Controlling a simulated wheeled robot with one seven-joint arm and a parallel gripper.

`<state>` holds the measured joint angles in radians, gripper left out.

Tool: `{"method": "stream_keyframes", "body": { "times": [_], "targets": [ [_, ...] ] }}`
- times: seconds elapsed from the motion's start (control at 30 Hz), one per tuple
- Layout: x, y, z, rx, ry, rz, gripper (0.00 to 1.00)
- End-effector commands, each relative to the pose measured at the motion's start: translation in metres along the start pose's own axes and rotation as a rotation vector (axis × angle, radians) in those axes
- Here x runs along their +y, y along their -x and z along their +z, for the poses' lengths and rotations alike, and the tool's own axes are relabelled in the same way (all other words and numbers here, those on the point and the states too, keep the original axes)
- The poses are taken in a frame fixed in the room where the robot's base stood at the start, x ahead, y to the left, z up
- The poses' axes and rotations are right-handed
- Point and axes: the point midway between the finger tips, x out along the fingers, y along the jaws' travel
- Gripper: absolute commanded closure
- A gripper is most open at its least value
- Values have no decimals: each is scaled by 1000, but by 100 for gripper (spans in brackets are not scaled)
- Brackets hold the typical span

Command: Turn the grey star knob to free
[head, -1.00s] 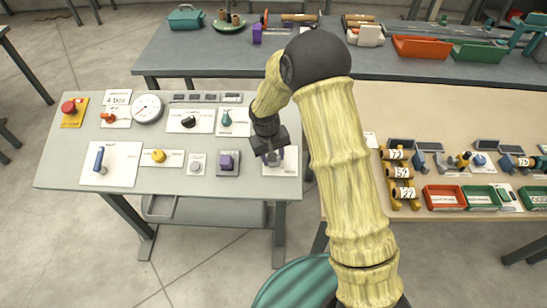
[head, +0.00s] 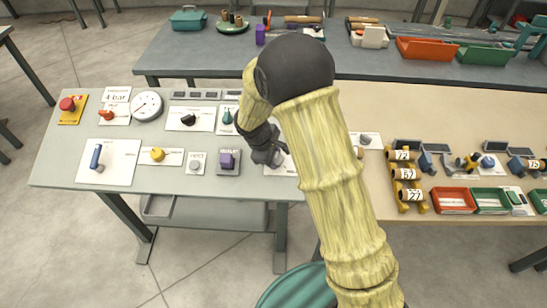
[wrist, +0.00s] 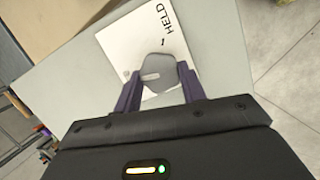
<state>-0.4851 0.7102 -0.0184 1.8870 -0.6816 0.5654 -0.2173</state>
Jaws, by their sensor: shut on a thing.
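The grey star knob (wrist: 158,68) sits on a white plate (wrist: 140,36) in the wrist view. The plate bears the word HELD and a short dark mark between the word and the knob. My gripper (wrist: 157,84) is shut on the knob, with one dark purple finger on each side of it. In the head view my gripper (head: 266,154) is down at the right end of the grey-green panel table, over the plate (head: 284,168). There it hides most of the knob and part of the plate. No word "free" is readable.
Beside my gripper are a purple block-shaped control (head: 228,160) and a teal knob (head: 227,117). A black knob (head: 188,119), yellow knob (head: 157,154) and gauge (head: 147,106) lie further left. A wooden-topped table (head: 370,115) with trays stands to the right.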

Motion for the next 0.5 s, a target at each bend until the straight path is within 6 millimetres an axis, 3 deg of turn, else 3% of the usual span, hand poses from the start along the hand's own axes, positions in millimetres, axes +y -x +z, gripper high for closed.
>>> {"method": "stream_keyframes", "body": {
  "times": [0.5],
  "targets": [
    [0, 1, -1, 6, 221, 67, 82]
  ]
}}
